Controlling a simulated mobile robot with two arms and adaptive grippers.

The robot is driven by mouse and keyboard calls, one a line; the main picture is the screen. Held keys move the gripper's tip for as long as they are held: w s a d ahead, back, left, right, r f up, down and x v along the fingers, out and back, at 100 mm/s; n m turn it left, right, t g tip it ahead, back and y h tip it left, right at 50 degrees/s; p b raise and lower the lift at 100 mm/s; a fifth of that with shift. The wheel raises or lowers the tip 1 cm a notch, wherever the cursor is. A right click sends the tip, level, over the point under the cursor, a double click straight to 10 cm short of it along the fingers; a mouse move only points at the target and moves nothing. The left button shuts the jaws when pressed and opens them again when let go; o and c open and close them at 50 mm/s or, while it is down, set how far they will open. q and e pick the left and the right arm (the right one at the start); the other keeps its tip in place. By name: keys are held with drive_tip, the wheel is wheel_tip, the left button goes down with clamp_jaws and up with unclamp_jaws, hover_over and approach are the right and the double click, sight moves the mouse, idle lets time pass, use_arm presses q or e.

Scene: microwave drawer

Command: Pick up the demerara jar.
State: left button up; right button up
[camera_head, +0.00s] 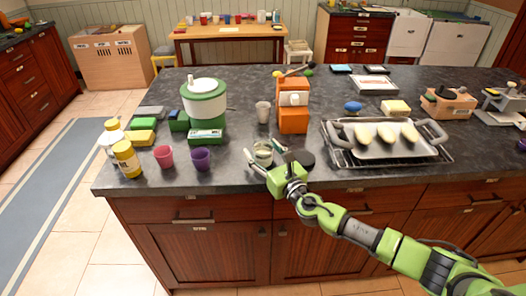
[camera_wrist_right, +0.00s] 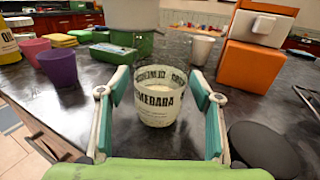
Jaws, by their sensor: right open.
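The demerara jar (camera_head: 263,152) is a small clear jar with pale contents and dark lettering, upright on the dark countertop near its front edge. In the right wrist view the jar (camera_wrist_right: 157,105) stands between the fingertips with its label towards me. My right gripper (camera_head: 262,155) is open, with one finger on each side of the jar; in the right wrist view the gripper (camera_wrist_right: 160,92) shows gaps beside the jar, and I cannot tell whether either pad touches it. My left gripper is not in view.
A purple cup (camera_head: 201,158) and pink cup (camera_head: 164,156) stand left of the jar. An orange machine (camera_head: 293,117) and a pale cup (camera_head: 263,111) stand behind. A dark round disc (camera_wrist_right: 262,148) lies close right of the gripper. A tray (camera_head: 385,150) on a rack is further right.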

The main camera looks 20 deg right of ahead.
sight(268, 148)
drive_tip(key=c, duration=1.3)
drive_tip(key=shift+o, duration=0.2)
drive_tip(key=shift+r, duration=0.15)
drive_tip(key=shift+r, duration=0.3)
wheel_tip(268, 148, up, 2)
drive_tip(key=shift+r+p, duration=0.2)
drive_tip(key=shift+p, duration=0.3)
drive_tip(key=s+a+r+p, duration=0.1)
drive_tip(key=s+a+r, duration=0.2)
drive_tip(key=s+r, duration=0.6)
drive_tip(key=s, duration=0.4)
drive_tip(key=shift+s+a+r, duration=0.3)
drive_tip(key=shift+a+r, duration=0.05)
drive_tip(key=shift+a, duration=0.05)
